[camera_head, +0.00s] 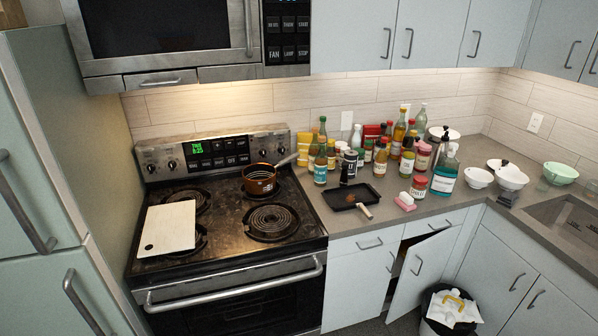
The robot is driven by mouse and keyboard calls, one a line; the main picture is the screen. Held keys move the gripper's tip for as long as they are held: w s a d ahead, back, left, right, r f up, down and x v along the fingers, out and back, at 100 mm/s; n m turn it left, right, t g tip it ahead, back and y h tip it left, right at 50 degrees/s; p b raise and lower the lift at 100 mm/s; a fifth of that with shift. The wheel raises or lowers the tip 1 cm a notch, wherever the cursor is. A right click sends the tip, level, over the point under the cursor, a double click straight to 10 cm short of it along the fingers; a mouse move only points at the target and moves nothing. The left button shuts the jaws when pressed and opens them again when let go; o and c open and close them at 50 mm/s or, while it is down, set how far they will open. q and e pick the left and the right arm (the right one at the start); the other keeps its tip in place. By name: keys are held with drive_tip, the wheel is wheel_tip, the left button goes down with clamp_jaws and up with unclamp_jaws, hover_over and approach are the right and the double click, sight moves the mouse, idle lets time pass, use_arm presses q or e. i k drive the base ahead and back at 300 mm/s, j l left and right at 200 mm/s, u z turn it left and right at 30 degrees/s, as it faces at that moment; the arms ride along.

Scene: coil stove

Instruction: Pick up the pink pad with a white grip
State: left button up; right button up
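The pink pad with a white grip (405,201) lies on the grey counter near its front edge. It is right of the dark tray and left of a red-lidded jar. Its white grip faces up. Neither of my grippers shows in the head view, so I cannot see whether they are open or shut.
Several bottles and jars crowd the counter behind the pad, with a red-lidded jar (416,187) close by. A dark tray (345,196) has a handle over the front edge. A cabinet door (420,266) stands open below, near a black bin (449,312).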

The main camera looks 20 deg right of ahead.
sight(405, 201)
drive_tip(key=z, duration=1.25)
